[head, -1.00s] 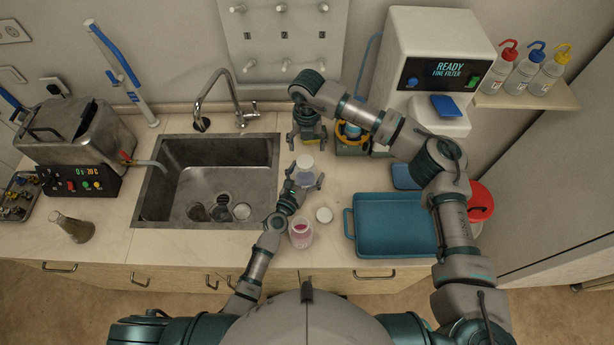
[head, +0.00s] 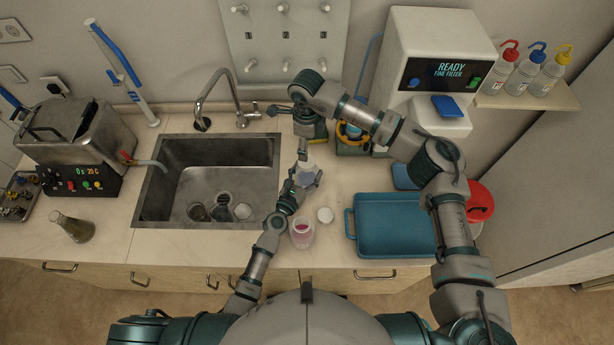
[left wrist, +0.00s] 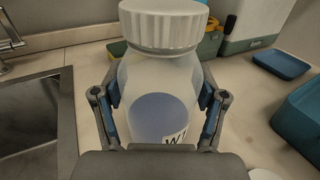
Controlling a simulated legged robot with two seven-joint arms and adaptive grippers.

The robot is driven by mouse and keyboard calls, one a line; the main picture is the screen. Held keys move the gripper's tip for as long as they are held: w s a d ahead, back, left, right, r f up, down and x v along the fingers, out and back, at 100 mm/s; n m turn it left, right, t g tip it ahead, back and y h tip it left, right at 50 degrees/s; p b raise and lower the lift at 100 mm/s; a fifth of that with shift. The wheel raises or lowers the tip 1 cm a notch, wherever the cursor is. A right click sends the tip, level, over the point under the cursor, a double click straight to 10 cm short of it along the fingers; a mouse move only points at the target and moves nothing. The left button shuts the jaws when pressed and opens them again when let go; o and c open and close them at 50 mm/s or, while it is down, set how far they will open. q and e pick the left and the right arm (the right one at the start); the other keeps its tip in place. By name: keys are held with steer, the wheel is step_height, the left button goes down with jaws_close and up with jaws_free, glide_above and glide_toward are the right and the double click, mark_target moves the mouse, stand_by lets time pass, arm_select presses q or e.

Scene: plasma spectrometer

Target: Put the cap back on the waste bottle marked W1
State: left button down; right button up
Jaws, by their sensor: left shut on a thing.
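My left gripper (head: 306,180) is shut on a translucent bottle (head: 304,176) and holds it upright beside the sink. In the left wrist view the bottle (left wrist: 150,78) has a blue disc and a partly hidden label starting with "W". A white ribbed cap (left wrist: 163,25) sits on the bottle's neck; whether it is fully tight cannot be told.
A jar with pink liquid (head: 302,232) and a loose white lid (head: 325,215) stand near the counter's front. A blue tray (head: 396,226) is to the right, the sink (head: 172,217) to the left. A yellow-and-green object (head: 312,132) is behind the bottle.

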mark_target(307, 174)
steer(key=n, duration=0.5)
steer(key=shift+a, duration=0.1)
steer(key=n, duration=0.6)
steer(key=shift+a+n, duration=0.1)
steer(key=shift+n, duration=0.3)
steer(key=shift+f, duration=4)
